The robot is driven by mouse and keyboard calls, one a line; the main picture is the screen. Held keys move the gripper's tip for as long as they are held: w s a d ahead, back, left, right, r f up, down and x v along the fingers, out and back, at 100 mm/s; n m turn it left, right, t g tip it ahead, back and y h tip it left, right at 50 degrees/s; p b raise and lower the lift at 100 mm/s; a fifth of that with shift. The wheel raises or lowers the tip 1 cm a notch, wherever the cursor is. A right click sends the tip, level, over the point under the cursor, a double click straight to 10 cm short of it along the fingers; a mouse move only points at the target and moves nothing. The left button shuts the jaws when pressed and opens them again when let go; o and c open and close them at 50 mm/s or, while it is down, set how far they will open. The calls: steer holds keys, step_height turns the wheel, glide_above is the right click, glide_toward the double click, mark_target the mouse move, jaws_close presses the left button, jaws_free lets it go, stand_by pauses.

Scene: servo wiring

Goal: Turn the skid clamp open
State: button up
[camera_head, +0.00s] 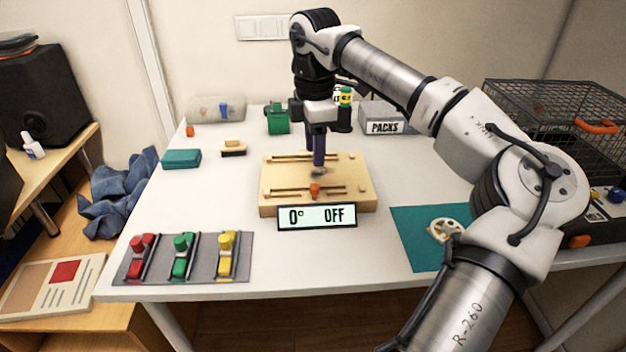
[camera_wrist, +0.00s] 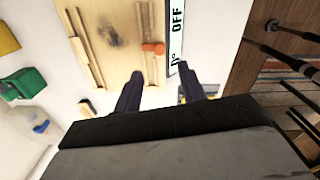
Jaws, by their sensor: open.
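The wooden board (camera_head: 270,200) with long slots lies in the middle of the white table. An orange knob (camera_head: 315,190) on its front part looks like the skid clamp. It also shows in the wrist view, where the orange knob (camera_wrist: 153,48) is just beyond the fingertips. My gripper (camera_head: 319,165) is above the board, behind the knob in the head view. In the wrist view my gripper (camera_wrist: 161,72) has two dark fingers spread apart with nothing between them. A display (camera_head: 317,217) in front of the board reads 0° OFF.
A grey mat (camera_head: 205,276) with red, green and yellow clamp-like pieces is at the front left. A teal mat (camera_head: 412,250) with a cream part (camera_head: 443,230) is at the right. A PACKS box (camera_head: 383,122) and green holder (camera_head: 278,123) stand behind.

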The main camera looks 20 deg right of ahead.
mark_target(314, 187)
step_height(314, 187, down, 9)
steer(key=shift+r, duration=0.1)
stand_by(0.3)
jaws_close()
